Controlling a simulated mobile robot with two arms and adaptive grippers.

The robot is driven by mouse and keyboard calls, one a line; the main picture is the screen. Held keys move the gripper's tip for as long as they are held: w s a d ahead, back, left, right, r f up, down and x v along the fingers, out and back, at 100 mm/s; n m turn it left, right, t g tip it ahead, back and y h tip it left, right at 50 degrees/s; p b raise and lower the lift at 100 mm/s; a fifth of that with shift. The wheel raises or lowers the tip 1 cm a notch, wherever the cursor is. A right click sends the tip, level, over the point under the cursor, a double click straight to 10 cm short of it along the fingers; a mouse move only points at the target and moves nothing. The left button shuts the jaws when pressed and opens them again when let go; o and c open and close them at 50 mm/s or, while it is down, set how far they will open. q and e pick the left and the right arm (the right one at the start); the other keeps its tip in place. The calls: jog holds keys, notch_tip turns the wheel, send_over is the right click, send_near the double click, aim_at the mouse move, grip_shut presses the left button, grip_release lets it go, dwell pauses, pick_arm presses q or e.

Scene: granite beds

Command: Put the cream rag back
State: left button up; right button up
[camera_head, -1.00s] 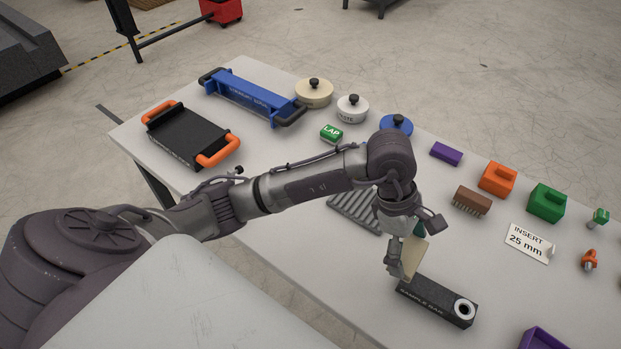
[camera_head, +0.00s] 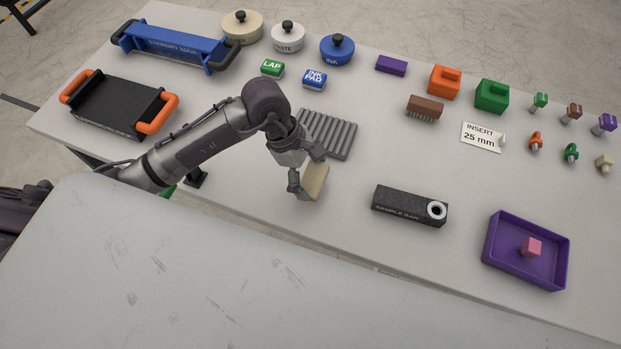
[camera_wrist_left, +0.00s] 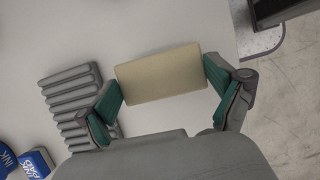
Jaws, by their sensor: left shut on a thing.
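The cream rag (camera_head: 315,181) is a small cream block between the fingers of my left gripper (camera_head: 306,176). It also shows in the left wrist view (camera_wrist_left: 160,74), spanning between the two green finger pads. The left gripper is shut on it, over the table just in front of the grey ribbed rack (camera_head: 328,134). In the head view I cannot tell how far the rag is above the table. My right gripper is not in view.
The black sample bar (camera_head: 405,204) lies to the right, with a purple tray (camera_head: 497,268) holding a pink block beyond it. Left are a black tray with orange handles (camera_head: 112,108) and a blue frame (camera_head: 175,45). Table between rack and sample bar is clear.

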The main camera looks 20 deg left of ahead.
aim_at(305, 175)
pick_arm(q)
notch_tip(305, 175, down, 4)
jog(key=shift+r+p, duration=0.25)
jog(key=shift+p, duration=0.1)
jog(key=shift+f, duration=0.2)
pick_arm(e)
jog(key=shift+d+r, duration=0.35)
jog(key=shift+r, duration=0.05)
pick_arm(q)
jog(key=shift+f, duration=0.2)
jog(key=o, duration=0.8)
jog(key=shift+r, duration=0.1)
jog(key=shift+c, duration=0.2)
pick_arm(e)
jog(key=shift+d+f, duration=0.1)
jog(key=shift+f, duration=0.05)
pick_arm(q)
jog(key=shift+r, duration=0.1)
jog(key=shift+r, duration=0.2)
jog(key=b+v, duration=0.1)
jog(key=v, duration=1)
jog(key=shift+a+r, duration=0.25)
jog(key=shift+r, duration=0.05)
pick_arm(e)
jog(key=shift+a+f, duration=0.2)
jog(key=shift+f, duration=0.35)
